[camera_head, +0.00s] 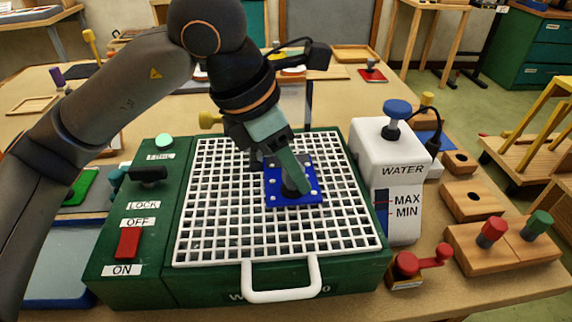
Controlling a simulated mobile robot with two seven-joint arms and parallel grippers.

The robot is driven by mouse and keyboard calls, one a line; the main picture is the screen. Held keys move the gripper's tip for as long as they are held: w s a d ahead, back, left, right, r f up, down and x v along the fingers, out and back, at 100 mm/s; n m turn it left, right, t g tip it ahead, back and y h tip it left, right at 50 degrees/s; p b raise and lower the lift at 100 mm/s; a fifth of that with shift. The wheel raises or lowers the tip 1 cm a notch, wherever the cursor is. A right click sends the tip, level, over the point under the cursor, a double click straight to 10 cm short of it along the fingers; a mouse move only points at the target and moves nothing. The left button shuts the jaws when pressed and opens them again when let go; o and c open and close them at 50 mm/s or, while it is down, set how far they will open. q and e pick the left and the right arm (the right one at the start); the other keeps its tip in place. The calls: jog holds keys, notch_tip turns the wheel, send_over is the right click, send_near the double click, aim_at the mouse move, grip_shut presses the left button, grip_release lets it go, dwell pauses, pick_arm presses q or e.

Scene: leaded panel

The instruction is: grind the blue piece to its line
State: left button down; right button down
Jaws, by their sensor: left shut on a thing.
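The blue piece (312,190) is a flat blue square with pale dots. It lies on the white grid (215,205) of the green grinder (175,285). My left gripper (294,190) reaches down from above and is shut on a dark knob at the middle of the piece. The gripper and arm hide part of the piece, and I cannot make out its line. My right gripper is not in view.
A red switch (127,244) sits near ON, below a black lock knob (148,175). A white water tank (378,155) stands right of the grid. Wooden blocks with red and green knobs (491,231) are at right.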

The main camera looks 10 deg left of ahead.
pick_arm(q)
jog(key=shift+a, duration=0.2)
jog(key=shift+s+a+b, duration=0.2)
jog(key=shift+a+b, duration=0.05)
jog(key=shift+a, duration=0.35)
jog(key=shift+s+a+b, duration=0.2)
jog(key=shift+a, duration=0.4)
jog(key=shift+s+a+b, duration=0.15)
jog(key=shift+a+b, duration=0.05)
jog(key=shift+a, duration=0.5)
jog(key=shift+s+a+b, duration=0.1)
jog(key=shift+a+b, duration=0.1)
jog(key=shift+a, duration=0.45)
jog(key=shift+d, duration=0.1)
jog(key=shift+w+d, duration=0.15)
jog(key=shift+d, duration=0.5)
jog(key=shift+w+d, duration=0.15)
jog(key=shift+d, duration=0.5)
jog(key=shift+d, duration=0.1)
